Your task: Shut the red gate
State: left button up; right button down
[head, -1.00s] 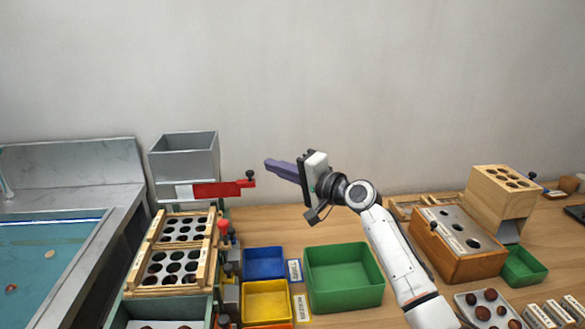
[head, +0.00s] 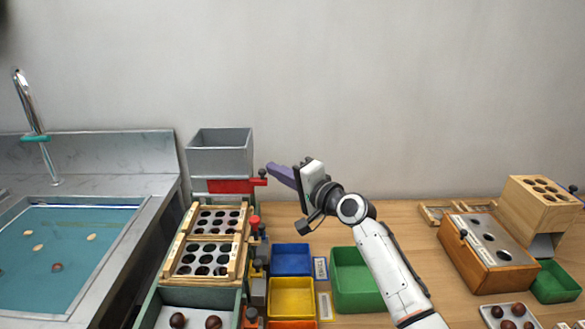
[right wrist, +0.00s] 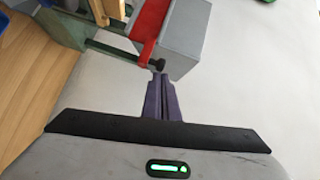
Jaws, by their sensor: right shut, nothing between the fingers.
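The red gate (head: 230,186) is a flat red slide below the grey hopper (head: 220,155). Most of it lies under the hopper, and its right end sticks out a little past the hopper's right side. A black knob (head: 262,172) stands on that end. My right gripper (head: 269,168) is shut and empty, its purple fingers pointing left at the knob. In the right wrist view the fingertips (right wrist: 159,76) are at the knob (right wrist: 157,65), touching or almost touching it, with the red gate (right wrist: 148,22) beyond beside the hopper (right wrist: 190,40). My left gripper is not in view.
A wooden-framed rack with round holes (head: 186,248) stands in front of the hopper. Blue (head: 291,258), yellow (head: 291,297) and green (head: 345,293) bins stand on the table. A sink (head: 70,245) is at the left. Wooden boxes (head: 487,260) stand at the right.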

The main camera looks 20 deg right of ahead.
jog(key=shift+a+f, duration=0.1)
jog(key=shift+a, duration=0.25)
jog(key=shift+d, duration=0.1)
